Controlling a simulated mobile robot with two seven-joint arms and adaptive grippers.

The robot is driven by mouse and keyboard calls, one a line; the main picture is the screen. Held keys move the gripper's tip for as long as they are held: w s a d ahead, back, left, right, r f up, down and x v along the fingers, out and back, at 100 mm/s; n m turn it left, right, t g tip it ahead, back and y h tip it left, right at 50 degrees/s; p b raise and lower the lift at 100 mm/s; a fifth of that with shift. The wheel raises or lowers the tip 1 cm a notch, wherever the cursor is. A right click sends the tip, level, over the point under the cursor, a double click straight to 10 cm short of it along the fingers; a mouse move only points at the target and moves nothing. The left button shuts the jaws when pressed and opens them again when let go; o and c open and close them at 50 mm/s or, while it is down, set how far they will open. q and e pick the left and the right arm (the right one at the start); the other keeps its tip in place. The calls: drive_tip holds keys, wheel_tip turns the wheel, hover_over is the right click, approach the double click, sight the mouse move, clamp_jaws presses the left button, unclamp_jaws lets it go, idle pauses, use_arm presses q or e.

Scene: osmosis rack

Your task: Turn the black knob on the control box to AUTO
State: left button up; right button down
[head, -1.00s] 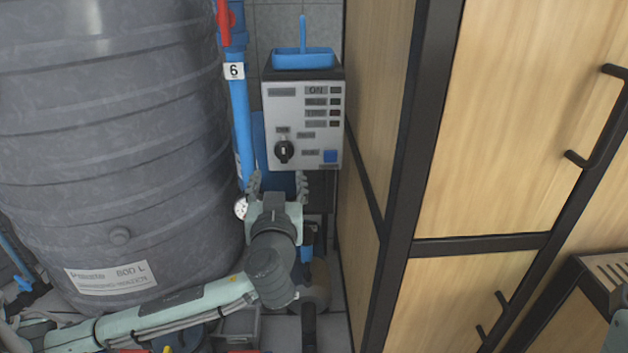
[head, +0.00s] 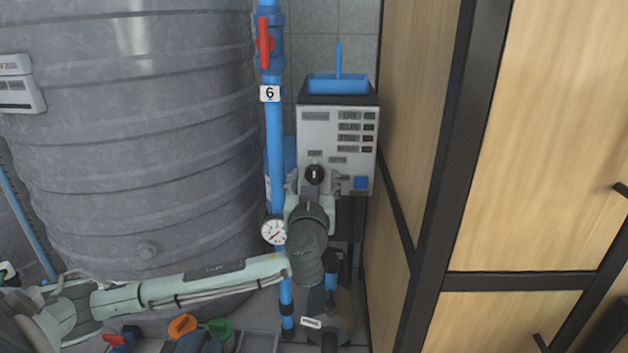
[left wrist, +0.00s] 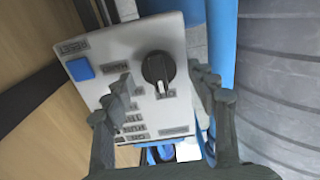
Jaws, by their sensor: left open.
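The control box (head: 313,127) is a grey-white panel on a dark housing, beside the blue pipe. Its black knob (head: 315,174) sits at the lower left of the panel in the head view. In the left wrist view the knob (left wrist: 158,70) shows a pale pointer line, and the box appears upside down. My left gripper (head: 317,188) is just in front of the box's lower part. In the left wrist view its open fingers (left wrist: 165,92) lie either side of the knob, with nothing held. I cannot tell whether they touch it. My right gripper is not in view.
A large grey tank (head: 130,130) fills the left. The blue pipe (head: 275,150) carries a red valve handle (head: 264,42) and a gauge (head: 274,231) close to my gripper. Wooden cabinets (head: 540,130) stand close on the right. A blue tray (head: 338,84) sits on top of the box.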

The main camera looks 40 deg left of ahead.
use_arm(q)
drive_tip(key=shift+c, duration=0.6)
drive_tip(key=c, duration=1)
